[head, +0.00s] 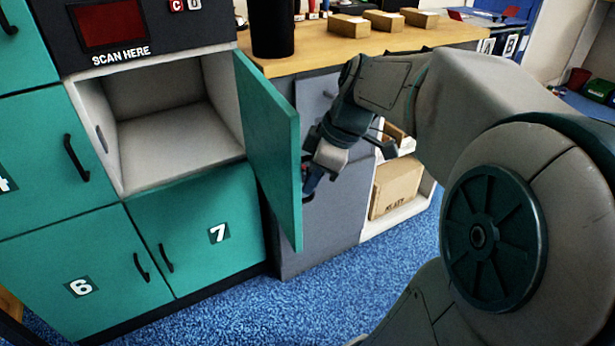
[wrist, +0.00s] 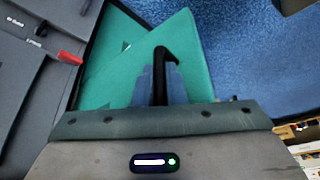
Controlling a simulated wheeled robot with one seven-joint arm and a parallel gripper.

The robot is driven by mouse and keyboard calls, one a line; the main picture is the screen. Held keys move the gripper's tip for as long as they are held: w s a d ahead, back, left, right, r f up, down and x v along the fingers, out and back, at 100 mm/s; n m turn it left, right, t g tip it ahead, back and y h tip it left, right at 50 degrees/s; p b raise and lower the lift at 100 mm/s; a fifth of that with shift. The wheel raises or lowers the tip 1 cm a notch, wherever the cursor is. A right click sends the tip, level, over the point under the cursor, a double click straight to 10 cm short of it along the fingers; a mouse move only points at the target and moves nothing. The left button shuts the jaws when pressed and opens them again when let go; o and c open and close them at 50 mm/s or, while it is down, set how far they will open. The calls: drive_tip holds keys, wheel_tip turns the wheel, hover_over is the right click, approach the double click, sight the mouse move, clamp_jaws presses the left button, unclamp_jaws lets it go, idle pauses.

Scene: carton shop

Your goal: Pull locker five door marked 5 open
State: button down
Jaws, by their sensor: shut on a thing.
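The locker door (head: 268,145) is a teal panel hinged at the right side of an open, empty white compartment (head: 165,125). In the head view my gripper (head: 310,182) is at the door's outer face, partly hidden by the door.
Teal doors marked 6 (head: 80,287) and 7 (head: 218,234) are closed below. A wooden counter (head: 330,48) with a black cylinder (head: 272,28) and small boxes stands behind the door. A carton (head: 396,187) sits on a low shelf. Blue carpet (head: 330,300) is clear in front.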

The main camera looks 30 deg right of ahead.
drive_tip(key=c, duration=1.5)
unclamp_jaws()
drive_tip(key=shift+w, duration=0.1)
drive_tip(key=p+v, duration=0.5)
drive_tip(key=v, duration=0.9)
drive_tip(key=shift+a+f, duration=0.1)
drive_tip(key=shift+a, duration=0.05)
